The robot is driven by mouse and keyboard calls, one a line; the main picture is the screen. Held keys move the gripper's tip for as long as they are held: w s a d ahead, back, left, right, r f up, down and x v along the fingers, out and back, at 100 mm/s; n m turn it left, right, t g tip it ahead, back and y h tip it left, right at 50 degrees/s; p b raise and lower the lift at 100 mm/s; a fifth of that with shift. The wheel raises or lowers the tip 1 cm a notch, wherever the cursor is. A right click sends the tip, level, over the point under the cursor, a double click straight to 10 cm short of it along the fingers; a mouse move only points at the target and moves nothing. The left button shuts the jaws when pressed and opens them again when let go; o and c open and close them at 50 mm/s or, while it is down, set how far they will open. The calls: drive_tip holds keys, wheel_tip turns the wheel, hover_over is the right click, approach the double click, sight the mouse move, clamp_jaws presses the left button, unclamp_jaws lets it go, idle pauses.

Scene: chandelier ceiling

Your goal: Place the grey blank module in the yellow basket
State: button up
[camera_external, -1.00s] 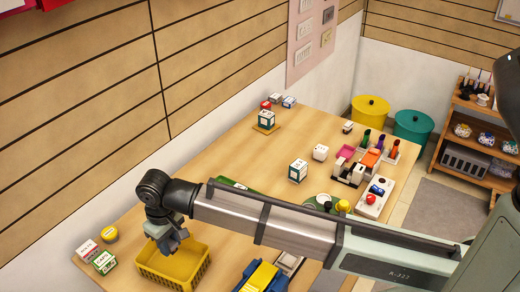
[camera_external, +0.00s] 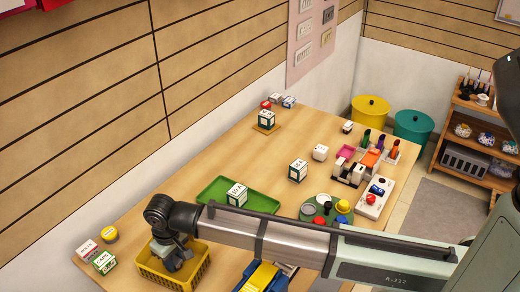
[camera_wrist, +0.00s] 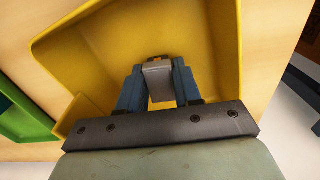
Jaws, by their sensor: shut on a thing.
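The yellow basket (camera_external: 151,266) stands at the near left of the wooden table. My gripper (camera_external: 174,262) is down at the basket's opening, inside its outline. In the wrist view, my gripper (camera_wrist: 159,85) is shut on the grey blank module (camera_wrist: 158,78), a small grey block between its two blue-grey fingers. The yellow basket's floor and walls (camera_wrist: 226,60) surround the fingers in that view. I cannot tell whether the module touches the basket floor. In the external view the module is too small and hidden to make out.
A green tray (camera_external: 268,203) with a white-and-green box (camera_external: 237,195) lies right of the basket. Small boxes (camera_external: 104,262) and a yellow-lidded tin (camera_external: 110,236) stand at its left. A blue-and-yellow object (camera_external: 262,277) lies to its right.

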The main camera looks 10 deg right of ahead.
sight(174, 260)
drive_tip(key=shift+f, duration=0.15)
drive_tip(key=o, duration=1)
drive_tip(key=shift+r, duration=0.2)
wheel_tip(174, 260, up, 12)
